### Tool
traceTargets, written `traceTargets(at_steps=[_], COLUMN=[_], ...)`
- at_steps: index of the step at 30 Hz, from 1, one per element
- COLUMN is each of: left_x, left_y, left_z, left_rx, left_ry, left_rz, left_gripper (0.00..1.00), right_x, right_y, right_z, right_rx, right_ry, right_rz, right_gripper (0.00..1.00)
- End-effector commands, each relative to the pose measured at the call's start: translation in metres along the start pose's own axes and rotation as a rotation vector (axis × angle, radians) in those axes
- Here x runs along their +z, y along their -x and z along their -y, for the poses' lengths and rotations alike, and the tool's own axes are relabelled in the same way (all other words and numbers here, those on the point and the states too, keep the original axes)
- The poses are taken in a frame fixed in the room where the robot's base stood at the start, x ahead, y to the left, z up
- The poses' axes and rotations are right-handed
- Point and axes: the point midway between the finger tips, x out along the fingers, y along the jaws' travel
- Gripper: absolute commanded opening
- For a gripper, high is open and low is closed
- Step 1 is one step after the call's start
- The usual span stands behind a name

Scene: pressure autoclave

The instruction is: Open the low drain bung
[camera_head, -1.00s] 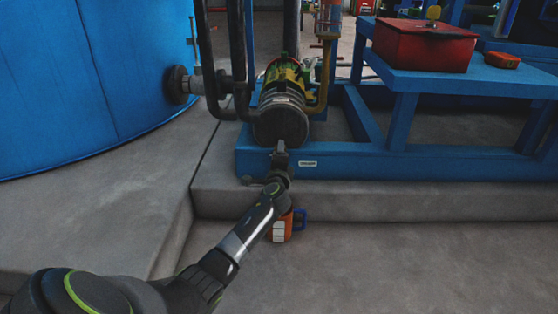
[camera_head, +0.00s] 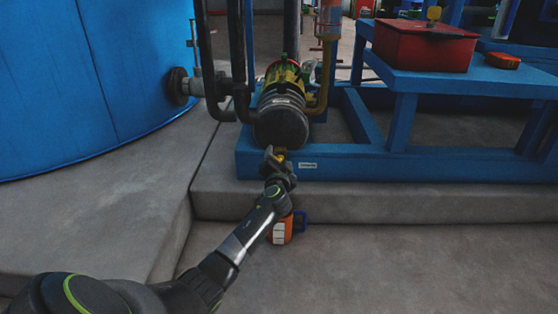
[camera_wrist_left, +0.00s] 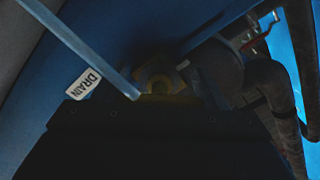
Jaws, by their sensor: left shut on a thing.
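The drain bung (camera_head: 281,156) is a small yellow-brass piece low on the blue skid frame, under the dark end of the pump. In the left wrist view the bung (camera_wrist_left: 158,86) shows at the far edge of my dark gripper body, beside a white DRAIN label (camera_wrist_left: 83,83). My left gripper (camera_head: 274,157) reaches in from below and is shut on the bung, with its jaws rolled over at an angle. The fingers and shadow hide much of the bung. My right gripper is in neither view.
The pump (camera_head: 281,118) sits just above the gripper. An orange container (camera_head: 281,231) with a blue handle stands on the floor below my forearm. A red box (camera_head: 422,48) stands on the blue bench. A blue tank (camera_head: 90,80) is at left. The right foreground floor is clear.

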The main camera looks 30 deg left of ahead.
Motion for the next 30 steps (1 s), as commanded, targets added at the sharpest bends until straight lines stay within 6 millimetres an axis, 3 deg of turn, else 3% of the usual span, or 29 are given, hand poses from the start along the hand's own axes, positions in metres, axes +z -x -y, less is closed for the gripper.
traceTargets(at_steps=[15,30], left_x=[0.0011,0.001], left_y=[0.0002,0.0003], left_z=[-0.0025,-0.0031], left_rx=[0.001,0.001], left_ry=[0.403,0.525], left_rz=[0.003,0.003], left_gripper=[0.43,0.43], right_x=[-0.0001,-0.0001], right_y=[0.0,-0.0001], right_z=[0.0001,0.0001], right_rx=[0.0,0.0], right_ry=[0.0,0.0], right_rz=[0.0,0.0], right_gripper=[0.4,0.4])
